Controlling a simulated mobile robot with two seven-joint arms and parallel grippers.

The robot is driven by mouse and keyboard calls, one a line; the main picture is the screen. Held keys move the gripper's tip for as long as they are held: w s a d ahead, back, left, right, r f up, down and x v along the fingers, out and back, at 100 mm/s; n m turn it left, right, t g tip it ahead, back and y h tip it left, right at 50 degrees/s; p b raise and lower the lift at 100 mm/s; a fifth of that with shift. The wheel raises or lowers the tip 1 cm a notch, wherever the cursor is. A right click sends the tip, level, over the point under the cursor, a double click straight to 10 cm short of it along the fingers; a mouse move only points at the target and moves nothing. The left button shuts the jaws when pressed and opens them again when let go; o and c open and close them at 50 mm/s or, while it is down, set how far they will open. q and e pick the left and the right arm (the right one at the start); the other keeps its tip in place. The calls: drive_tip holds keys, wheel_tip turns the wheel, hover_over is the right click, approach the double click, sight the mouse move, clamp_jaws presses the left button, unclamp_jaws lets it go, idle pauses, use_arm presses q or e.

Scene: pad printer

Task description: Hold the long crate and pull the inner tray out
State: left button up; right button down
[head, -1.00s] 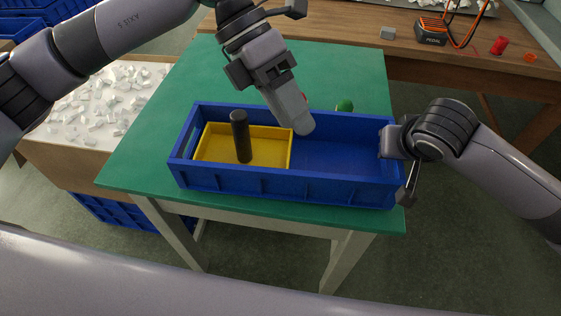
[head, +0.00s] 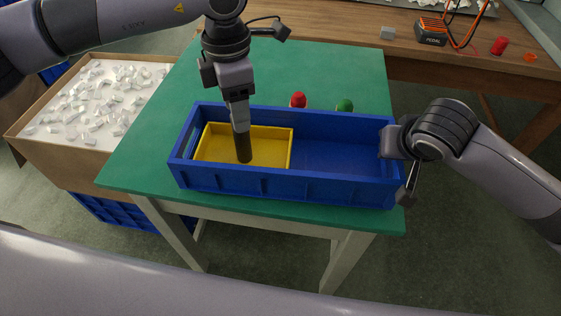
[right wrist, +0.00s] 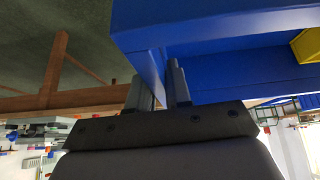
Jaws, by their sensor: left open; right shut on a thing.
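The long blue crate (head: 340,158) lies on the green table, with its long side across the head view. Whether the fingers touch the post is hidden. My right gripper (head: 397,162) is shut on the crate's right end wall. In the right wrist view its fingers (right wrist: 165,88) are at the blue wall's edge, with a yellow corner (right wrist: 308,45) beyond.
The green table top (head: 330,65) is mostly clear behind the crate. A red knob (head: 298,100) and a green knob (head: 344,105) show just behind the crate. A box of white pieces (head: 95,105) stands left; a wooden bench (head: 455,60) is behind.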

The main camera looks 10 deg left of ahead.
sight(242, 139)
use_arm(q)
drive_tip(key=shift+f, duration=1.75)
clamp_jaws()
